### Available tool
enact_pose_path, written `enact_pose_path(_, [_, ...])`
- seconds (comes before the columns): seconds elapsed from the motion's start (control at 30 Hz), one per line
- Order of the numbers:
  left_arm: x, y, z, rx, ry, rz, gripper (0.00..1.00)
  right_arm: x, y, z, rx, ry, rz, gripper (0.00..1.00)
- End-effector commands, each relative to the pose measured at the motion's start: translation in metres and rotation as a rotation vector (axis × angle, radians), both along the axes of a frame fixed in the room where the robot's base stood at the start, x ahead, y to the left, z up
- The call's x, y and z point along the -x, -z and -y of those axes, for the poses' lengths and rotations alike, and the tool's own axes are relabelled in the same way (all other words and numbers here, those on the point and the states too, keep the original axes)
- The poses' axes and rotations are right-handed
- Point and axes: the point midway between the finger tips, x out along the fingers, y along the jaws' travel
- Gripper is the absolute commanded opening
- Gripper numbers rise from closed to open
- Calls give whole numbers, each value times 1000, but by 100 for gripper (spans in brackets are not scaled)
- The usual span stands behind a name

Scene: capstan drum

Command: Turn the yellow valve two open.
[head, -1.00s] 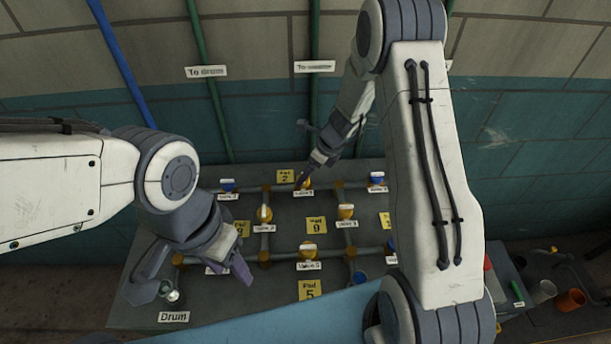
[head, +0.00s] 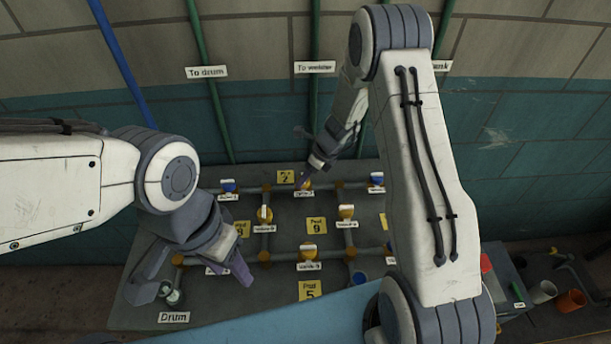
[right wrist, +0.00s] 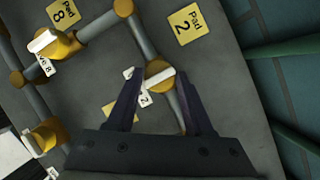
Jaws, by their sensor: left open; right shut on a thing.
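Yellow valve two (right wrist: 157,72) sits on a grey pipe of the board, beside the Pad 2 plate (right wrist: 185,25). In the right wrist view its white handle (right wrist: 160,79) lies crosswise to the pipe. My right gripper (right wrist: 158,76) is shut on this handle, with one dark finger at each end. In the head view my right gripper (head: 305,180) reaches down onto the valve at the top row and partly hides it. My left gripper (head: 205,280) is open and empty over the board's lower left, away from valve two.
Other yellow valves with white handles stand nearby, one beside the Pad 8 plate (right wrist: 62,14). Blue valves (head: 229,186) sit at the top row's ends. A Drum label (head: 174,317) lies at front left. An orange cup (head: 570,300) is at far right.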

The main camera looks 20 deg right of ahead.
Motion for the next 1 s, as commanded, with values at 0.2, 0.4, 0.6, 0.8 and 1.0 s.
enact_pose_path(0.2, [0,-9,0,0,0,0,50,-1,-2,1,-2,-92,0,0])
enact_pose_path(0.4, [0,-19,0,0,-1,0,50,-3,-3,2,0,-249,0,0])
enact_pose_path(0.6, [0,-23,0,0,-1,0,50,-5,-1,2,1,-440,1,0])
enact_pose_path(0.8, [0,-20,0,0,-1,0,50,-7,0,2,1,-631,2,0])
enact_pose_path(1.0, [0,-14,0,0,-1,0,50,-9,1,2,3,-822,3,0])
